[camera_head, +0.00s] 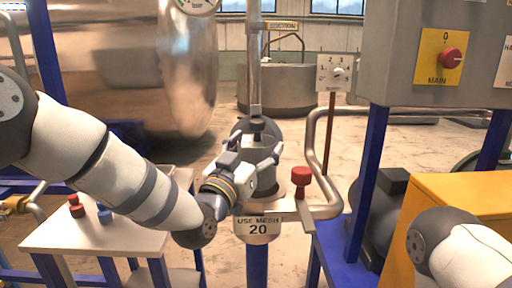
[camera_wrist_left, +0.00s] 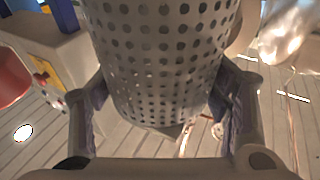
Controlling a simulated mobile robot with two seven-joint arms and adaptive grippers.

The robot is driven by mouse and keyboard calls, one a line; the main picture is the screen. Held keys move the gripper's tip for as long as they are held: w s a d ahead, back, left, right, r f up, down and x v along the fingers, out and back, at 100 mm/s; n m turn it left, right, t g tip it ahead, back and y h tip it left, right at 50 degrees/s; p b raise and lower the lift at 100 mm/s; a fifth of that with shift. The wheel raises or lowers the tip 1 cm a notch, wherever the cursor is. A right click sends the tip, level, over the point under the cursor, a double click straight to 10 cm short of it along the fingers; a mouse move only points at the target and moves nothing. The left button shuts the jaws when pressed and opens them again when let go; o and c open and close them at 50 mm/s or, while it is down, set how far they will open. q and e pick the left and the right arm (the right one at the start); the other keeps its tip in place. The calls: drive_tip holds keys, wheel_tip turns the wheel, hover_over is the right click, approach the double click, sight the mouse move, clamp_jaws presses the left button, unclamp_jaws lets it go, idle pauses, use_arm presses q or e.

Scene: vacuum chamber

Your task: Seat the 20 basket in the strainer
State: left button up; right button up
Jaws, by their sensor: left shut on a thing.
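A grey basket with round holes (camera_wrist_left: 165,60) fills the upper middle of the left wrist view, between the two fingers. My left gripper (camera_head: 262,160) is shut on it. In the head view, the grey basket (camera_head: 266,178) shows partly between and below the fingers. It is above or at the strainer (camera_head: 257,238), whose front carries a sign reading "USE MESH 20". The fingers and arm hide the strainer's mouth, so I cannot tell whether the basket's lower end is inside. My right gripper is out of view; only part of that arm shows at lower right.
A red-handled valve (camera_head: 301,177) and a bent pipe (camera_head: 318,150) stand just right of the strainer. A pale side table (camera_head: 95,236) with small red and blue items is at left. A grey control box on blue posts (camera_head: 372,165) and a yellow cabinet (camera_head: 465,196) are at right.

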use_arm(q)
drive_tip(key=shift+r, duration=0.2)
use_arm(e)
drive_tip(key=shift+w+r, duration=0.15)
use_arm(q)
drive_tip(key=shift+f, duration=0.15)
drive_tip(key=shift+f, duration=0.35)
drive_tip(key=shift+f+b, duration=0.7)
drive_tip(key=shift+f, duration=2.55)
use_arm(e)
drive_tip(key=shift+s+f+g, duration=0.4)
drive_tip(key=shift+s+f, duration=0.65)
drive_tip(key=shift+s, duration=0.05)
use_arm(q)
drive_tip(key=o, duration=1.7)
drive_tip(key=shift+c, duration=0.2)
drive_tip(key=v, duration=1.2)
